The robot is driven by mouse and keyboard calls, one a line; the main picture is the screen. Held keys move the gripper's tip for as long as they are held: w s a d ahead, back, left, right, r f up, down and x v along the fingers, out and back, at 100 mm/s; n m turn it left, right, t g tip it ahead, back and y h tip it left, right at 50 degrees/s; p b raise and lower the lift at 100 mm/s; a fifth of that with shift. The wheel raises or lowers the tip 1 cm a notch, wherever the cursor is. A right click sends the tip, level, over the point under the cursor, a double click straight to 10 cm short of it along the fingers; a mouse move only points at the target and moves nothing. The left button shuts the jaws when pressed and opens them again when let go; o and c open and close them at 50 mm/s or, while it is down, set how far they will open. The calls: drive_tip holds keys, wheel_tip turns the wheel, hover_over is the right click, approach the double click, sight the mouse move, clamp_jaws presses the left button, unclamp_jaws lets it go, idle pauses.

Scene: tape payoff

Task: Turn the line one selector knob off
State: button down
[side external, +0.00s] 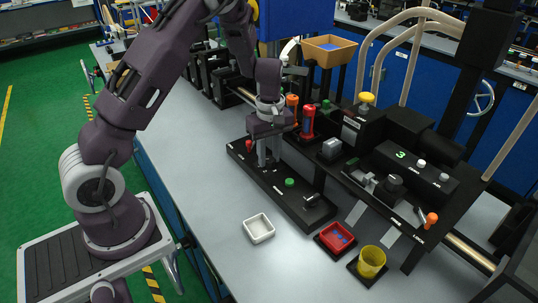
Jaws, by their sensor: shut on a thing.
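A long black control panel (282,192) lies on the grey bench. It carries a red button (248,145), a green button (289,183) and a black knob or lever (312,199) at its near right end. My gripper (268,162) points down at the panel between the red and green buttons. Its fingers are shut on what appears to be the selector knob, which is mostly hidden by them. The knob's pointing direction and labels cannot be read from here.
A white tray (258,228), a red tray (336,237) and a yellow cup (371,262) stand in front. The bench left of the panel is clear.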

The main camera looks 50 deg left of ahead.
sight(269, 159)
drive_tip(key=m, duration=0.5)
drive_tip(key=shift+m, duration=0.3)
drive_tip(key=m, duration=0.4)
drive_tip(key=shift+m, duration=0.7)
drive_tip(key=c, duration=1.1)
unclamp_jaws()
drive_tip(key=shift+r, duration=0.15)
wheel_tip(269, 159, up, 6)
drive_tip(key=shift+r, duration=0.45)
